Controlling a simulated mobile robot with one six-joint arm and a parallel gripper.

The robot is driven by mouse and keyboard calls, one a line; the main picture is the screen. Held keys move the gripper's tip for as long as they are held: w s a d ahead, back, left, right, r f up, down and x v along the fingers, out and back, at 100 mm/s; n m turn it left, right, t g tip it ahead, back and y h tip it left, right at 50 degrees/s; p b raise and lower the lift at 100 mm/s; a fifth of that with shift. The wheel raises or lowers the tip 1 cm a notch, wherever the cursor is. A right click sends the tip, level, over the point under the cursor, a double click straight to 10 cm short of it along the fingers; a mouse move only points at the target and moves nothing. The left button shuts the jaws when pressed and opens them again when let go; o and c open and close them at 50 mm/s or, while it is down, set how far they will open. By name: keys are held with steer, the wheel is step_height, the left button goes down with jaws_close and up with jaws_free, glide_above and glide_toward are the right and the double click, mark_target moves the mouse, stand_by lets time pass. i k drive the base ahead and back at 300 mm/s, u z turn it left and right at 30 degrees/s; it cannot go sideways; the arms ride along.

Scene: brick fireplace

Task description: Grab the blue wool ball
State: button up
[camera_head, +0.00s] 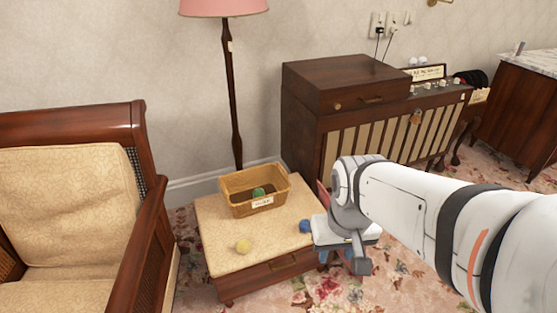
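The blue wool ball (305,226) lies on the right side of the low stool's cushioned top (222,256), near its right edge. My gripper (322,200) is at the end of my white arm, just right of the ball. The wrist hides most of the fingers, so I cannot tell if they are open or whether they touch the ball. The ball's left side shows clear.
A wicker basket (237,198) with a green ball (258,193) inside stands at the back of the stool. A yellow ball (243,245) lies near its front. A wooden armchair (140,190) is left, a wooden cabinet (310,118) behind. A floor lamp (233,110) stands behind the basket.

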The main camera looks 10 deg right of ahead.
mark_target(304, 225)
steer(key=z, duration=0.1)
steer(key=i, duration=0.9)
steer(key=u, duration=0.05)
